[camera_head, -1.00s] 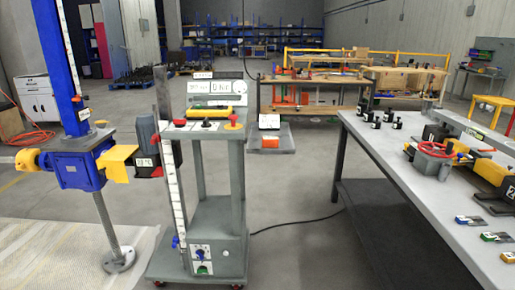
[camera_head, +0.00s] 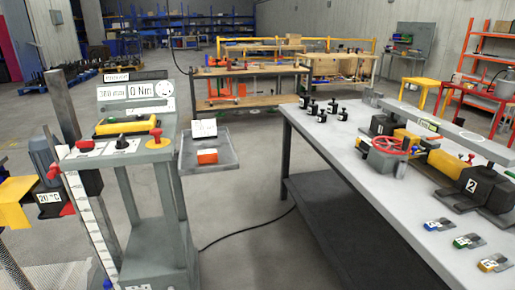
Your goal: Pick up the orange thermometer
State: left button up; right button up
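A small orange block (camera_head: 207,157) lies on a grey tray (camera_head: 228,160) at the right side of the grey control stand. It is the one small orange item there, but it is too small to tell for sure that it is the thermometer. A white card (camera_head: 203,128) stands behind it on the tray. Neither of my grippers is in view.
The grey control stand (camera_head: 147,205) has a yellow device (camera_head: 125,126) and knobs on top. A long grey table (camera_head: 335,160) with several small black items and a red handwheel (camera_head: 390,145) fills the right. Open floor with a black cable lies between.

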aim_at(206, 156)
jog(key=z, duration=0.1)
jog(key=i, duration=0.85)
jog(key=u, duration=0.25)
